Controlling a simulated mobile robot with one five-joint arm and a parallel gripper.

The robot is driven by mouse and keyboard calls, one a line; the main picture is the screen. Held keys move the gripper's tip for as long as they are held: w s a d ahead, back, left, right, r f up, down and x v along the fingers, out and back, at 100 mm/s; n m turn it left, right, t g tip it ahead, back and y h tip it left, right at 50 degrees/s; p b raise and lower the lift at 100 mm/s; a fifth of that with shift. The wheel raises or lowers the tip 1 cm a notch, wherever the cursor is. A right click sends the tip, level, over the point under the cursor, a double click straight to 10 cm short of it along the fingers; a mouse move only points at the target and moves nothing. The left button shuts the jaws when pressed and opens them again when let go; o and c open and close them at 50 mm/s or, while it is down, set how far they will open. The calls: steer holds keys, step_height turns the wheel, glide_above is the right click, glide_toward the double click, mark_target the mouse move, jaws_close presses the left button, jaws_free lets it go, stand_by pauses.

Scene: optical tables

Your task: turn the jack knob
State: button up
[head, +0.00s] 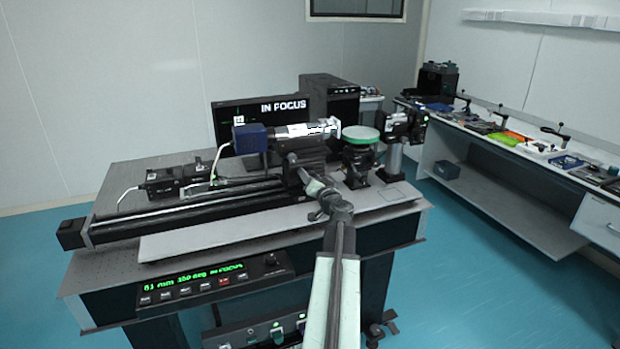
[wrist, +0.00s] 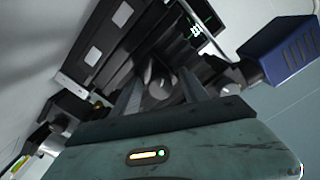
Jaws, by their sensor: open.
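In the wrist view, the two dark fingers of my gripper (wrist: 160,76) stand apart. A round grey knob-like part (wrist: 158,90) shows between them; I cannot tell whether a finger touches it, or for certain that it is the jack knob. In the head view my arm reaches up to the black mount under the silver lens tube (head: 305,130), and my fingertips are hard to make out against it. No jack knob is clearly readable in the head view.
A blue camera (head: 250,139) sits at the tube's left end and also shows in the wrist view (wrist: 280,52). A long black rail (head: 185,212) runs along the table. A monitor reading IN FOCUS (head: 283,107) stands behind. The control panel (head: 210,280) is at the table's front.

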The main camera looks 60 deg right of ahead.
steer(key=v, duration=0.7)
steer(key=shift+s+a, duration=0.25)
steer(key=w+d+n, duration=0.2)
steer(key=w, duration=0.1)
steer(key=w+d+n, duration=0.3)
steer(key=shift+r+n, duration=0.1)
steer(key=shift+n, duration=0.2)
steer(key=shift+a, duration=0.1)
jaws_close()
steer(key=shift+m, duration=0.6)
